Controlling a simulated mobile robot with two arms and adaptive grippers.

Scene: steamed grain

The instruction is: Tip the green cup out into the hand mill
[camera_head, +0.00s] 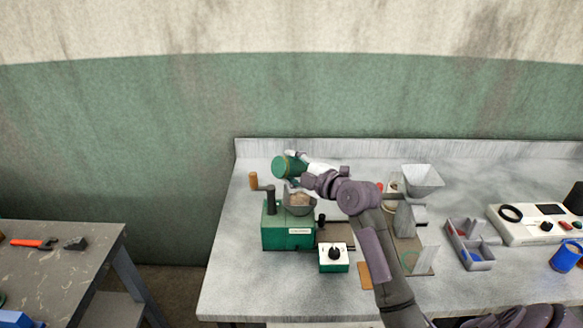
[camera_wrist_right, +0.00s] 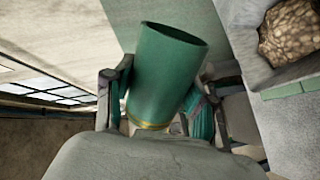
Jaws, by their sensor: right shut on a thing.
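The green cup (camera_head: 285,167) is held in my right gripper (camera_head: 298,164), tilted well over onto its side, above the back left of the hand mill (camera_head: 288,238). In the right wrist view the cup (camera_wrist_right: 165,75) sits between the two fingers of the gripper (camera_wrist_right: 160,105). Its rim shows, but its inside is dark and I cannot see contents. The mill is a green box with a crank and a grey hopper (camera_head: 299,209). Brown grain (camera_wrist_right: 292,35) lies in the hopper. My left gripper is out of view.
A small white box with a black knob (camera_head: 333,257) stands in front of the mill. A device with a white funnel (camera_head: 422,179) stands to the right, then a grey divided tray (camera_head: 469,244) and a blue cup (camera_head: 566,256). The grey table (camera_head: 238,292) is clear at front left.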

